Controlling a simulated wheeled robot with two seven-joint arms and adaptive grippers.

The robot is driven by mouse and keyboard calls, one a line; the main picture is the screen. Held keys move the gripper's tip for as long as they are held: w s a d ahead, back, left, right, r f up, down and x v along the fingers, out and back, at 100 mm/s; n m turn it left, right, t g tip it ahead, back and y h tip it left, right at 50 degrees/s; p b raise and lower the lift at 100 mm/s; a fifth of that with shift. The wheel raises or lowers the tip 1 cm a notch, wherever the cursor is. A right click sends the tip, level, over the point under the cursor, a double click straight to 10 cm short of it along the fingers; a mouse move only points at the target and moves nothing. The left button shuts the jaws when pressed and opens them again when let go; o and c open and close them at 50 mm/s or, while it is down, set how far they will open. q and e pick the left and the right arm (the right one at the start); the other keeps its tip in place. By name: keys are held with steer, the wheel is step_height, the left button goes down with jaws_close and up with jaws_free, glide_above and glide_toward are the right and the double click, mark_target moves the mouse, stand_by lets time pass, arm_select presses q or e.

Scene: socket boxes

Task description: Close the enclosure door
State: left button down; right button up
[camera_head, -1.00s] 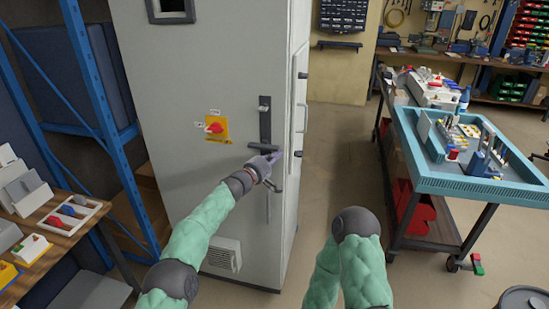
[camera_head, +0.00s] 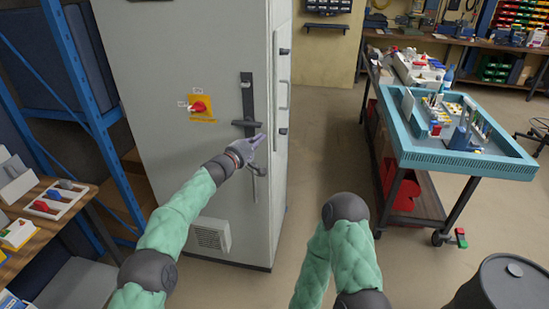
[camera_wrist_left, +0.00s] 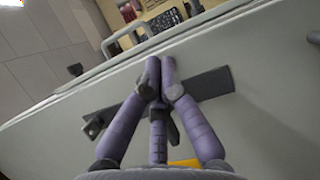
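The enclosure door (camera_head: 160,75) is the tall light-grey front of the cabinet in the head view. It looks nearly or fully flush; I cannot tell whether a gap remains at its edge. It carries a dark latch handle (camera_head: 247,95) with a crossbar and a yellow plate with a red switch (camera_head: 199,107). My left gripper (camera_head: 260,138) is at the door just below the crossbar. In the left wrist view its fingers (camera_wrist_left: 160,62) are together, with nothing seen between the tips. They cross in front of the dark bar (camera_wrist_left: 205,85). My right gripper is out of view.
A blue rack (camera_head: 75,90) and a bench with small parts (camera_head: 50,230) stand left. A teal-topped cart (camera_head: 470,160) stands right. A dark drum (camera_head: 505,285) is at the lower right. Floor between cabinet and cart is clear.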

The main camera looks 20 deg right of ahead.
arm_select(q)
steer(key=shift+s+d, duration=0.95)
steer(key=shift+s, duration=3.4)
steer(key=s+a+f+g+y, duration=0.1)
steer(key=a+f+g+y, duration=0.3)
steer(key=f, duration=0.7)
steer(key=s+a+f+t+y, duration=0.1)
steer(key=a+f, duration=0.5)
steer(key=f, duration=0.5)
steer(key=s+a+f+m+g+y+p, duration=0.1)
steer(key=s+a+f+g+y, duration=0.1)
steer(key=s+a+f, duration=0.35)
steer(key=s+a+f+g+y+p, duration=0.1)
steer(key=s+a+f+y, duration=0.15)
steer(key=a+f, duration=0.55)
steer(key=s+a+f+m+g+y+p, duration=0.1)
steer(key=s+a+f, duration=0.4)
steer(key=s, duration=0.2)
steer(key=s+a+f+m+g+y, duration=0.1)
steer(key=s+a+f+g, duration=0.1)
steer(key=s+a+f, duration=0.45)
steer(key=s+a+r+m+g+p, duration=0.1)
steer(key=s+r, duration=0.2)
steer(key=s, duration=1.4)
steer(key=shift+s+a+m+h, duration=0.2)
steer(key=shift+s+m+h, duration=0.05)
steer(key=shift+m+h, duration=0.2)
